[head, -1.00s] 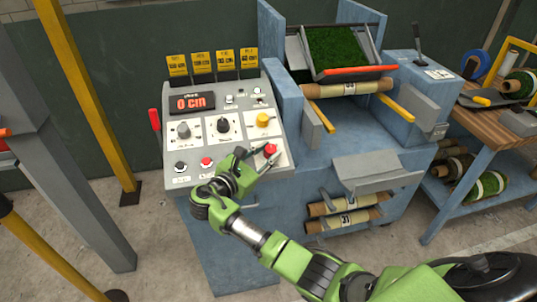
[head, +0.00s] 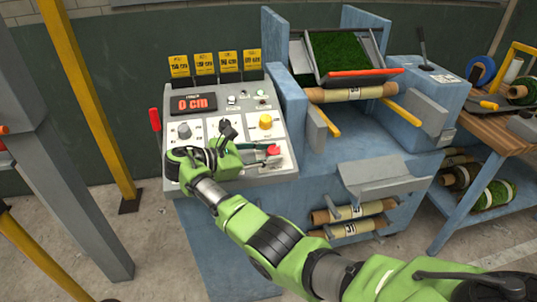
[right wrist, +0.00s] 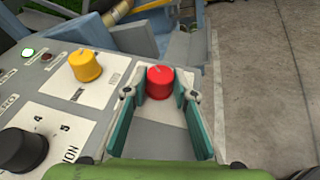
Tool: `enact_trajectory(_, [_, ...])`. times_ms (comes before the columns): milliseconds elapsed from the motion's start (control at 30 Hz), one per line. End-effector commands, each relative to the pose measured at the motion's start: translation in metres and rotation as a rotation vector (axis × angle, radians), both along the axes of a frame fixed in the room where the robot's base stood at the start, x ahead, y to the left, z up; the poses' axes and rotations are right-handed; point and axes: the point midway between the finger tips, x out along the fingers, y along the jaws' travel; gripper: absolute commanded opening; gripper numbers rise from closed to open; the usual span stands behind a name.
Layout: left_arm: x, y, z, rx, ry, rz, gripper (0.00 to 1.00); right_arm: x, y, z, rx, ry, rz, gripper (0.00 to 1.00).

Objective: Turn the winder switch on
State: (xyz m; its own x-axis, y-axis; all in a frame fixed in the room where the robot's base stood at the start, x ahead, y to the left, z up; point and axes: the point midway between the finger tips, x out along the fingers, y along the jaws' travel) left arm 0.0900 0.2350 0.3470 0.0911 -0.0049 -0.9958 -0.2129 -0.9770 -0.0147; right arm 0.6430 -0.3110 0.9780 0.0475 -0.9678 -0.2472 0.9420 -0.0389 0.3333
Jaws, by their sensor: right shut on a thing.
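A red rotary knob (head: 272,150), which I take to be the winder switch, sits at the lower right of the grey sloped control panel (head: 222,101). My right gripper (head: 268,156) reaches it from the left, low over the panel. In the right wrist view the red knob (right wrist: 160,81) is between the two fingertips, and the gripper (right wrist: 159,92) is shut on it. The knob's label is partly hidden. My left gripper is not in view.
A yellow knob (head: 265,121) stands just behind the red one. A black dial (right wrist: 22,150) lies left of the gripper. The display (head: 193,104) reads 0 cm. A red lever (head: 155,119) is on the panel's left side. Turf rolls (head: 350,93) are on the blue machine.

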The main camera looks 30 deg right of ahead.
Motion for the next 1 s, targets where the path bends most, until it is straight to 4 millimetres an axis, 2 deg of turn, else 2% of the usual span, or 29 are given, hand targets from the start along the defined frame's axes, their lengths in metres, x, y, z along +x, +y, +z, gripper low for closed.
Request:
enact_trajectory(267, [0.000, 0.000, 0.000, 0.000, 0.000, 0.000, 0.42, 0.000, -0.001, 0.002, -0.002, -0.004, -0.003, 0.04])
enact_trajectory(300, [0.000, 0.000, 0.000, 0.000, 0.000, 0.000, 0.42, 0.000, -0.001, 0.002, -0.003, -0.003, -0.003, 0.28])
enact_trajectory(367, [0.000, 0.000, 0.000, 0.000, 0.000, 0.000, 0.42, 0.000, -0.001, 0.002, -0.002, -0.004, -0.003, 0.42])
enact_trajectory(733, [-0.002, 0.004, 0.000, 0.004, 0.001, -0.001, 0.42, 0.000, 0.002, 0.001, -0.001, -0.002, -0.001, 0.42])
enact_trajectory(867, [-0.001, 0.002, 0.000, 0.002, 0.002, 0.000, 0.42, 0.000, 0.017, 0.006, 0.001, -0.003, 0.001, 0.42])
enact_trajectory(1000, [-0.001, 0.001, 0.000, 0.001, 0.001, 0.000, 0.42, -0.001, 0.040, 0.012, 0.000, -0.001, 0.001, 0.42])
